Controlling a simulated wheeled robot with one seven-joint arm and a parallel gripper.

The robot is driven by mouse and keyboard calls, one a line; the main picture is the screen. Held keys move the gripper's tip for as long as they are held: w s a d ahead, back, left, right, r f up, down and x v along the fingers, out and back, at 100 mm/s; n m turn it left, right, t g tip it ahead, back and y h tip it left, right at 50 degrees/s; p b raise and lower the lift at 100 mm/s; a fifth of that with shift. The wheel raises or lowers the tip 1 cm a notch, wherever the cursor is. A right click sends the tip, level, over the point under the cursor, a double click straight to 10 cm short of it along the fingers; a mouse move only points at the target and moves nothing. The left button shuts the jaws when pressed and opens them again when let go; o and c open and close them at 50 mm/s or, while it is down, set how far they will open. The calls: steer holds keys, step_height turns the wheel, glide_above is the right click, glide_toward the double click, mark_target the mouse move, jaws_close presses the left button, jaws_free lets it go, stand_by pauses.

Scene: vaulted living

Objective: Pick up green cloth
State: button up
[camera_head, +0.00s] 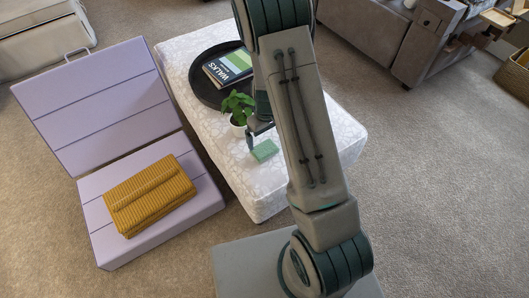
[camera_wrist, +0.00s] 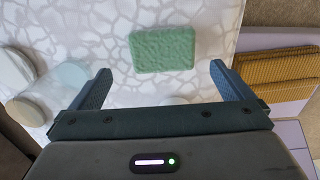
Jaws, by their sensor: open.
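The green cloth (camera_head: 265,151) is a small folded rectangle lying flat on the white patterned ottoman (camera_head: 343,142). In the wrist view the cloth (camera_wrist: 162,49) lies beyond the fingertips, roughly centred between them, with nothing covering it. My gripper (camera_wrist: 161,76) is open and empty, its two fingers spread wider than the cloth. In the head view my arm hides most of the gripper, and one finger shows beside the cloth. I cannot tell the exact height of the fingertips above the ottoman.
A potted plant (camera_head: 237,107) and a dark round tray (camera_head: 204,89) with a book (camera_head: 229,67) stand behind the cloth. Clear jar-like objects (camera_wrist: 68,82) show left in the wrist view. A lilac folding seat (camera_head: 105,214) holds a mustard ribbed blanket (camera_head: 150,194) at left.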

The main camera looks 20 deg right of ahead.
mark_target(264, 148)
steer(key=f+b, duration=0.1)
steer(key=f, duration=0.2)
steer(key=f+b, duration=0.1)
steer(key=f, duration=0.2)
steer(key=shift+w+a+f, duration=0.1)
steer(key=shift+a+f, duration=0.1)
steer(key=shift+f, duration=0.15)
steer(key=shift+r, duration=0.1)
steer(key=c, duration=0.8)
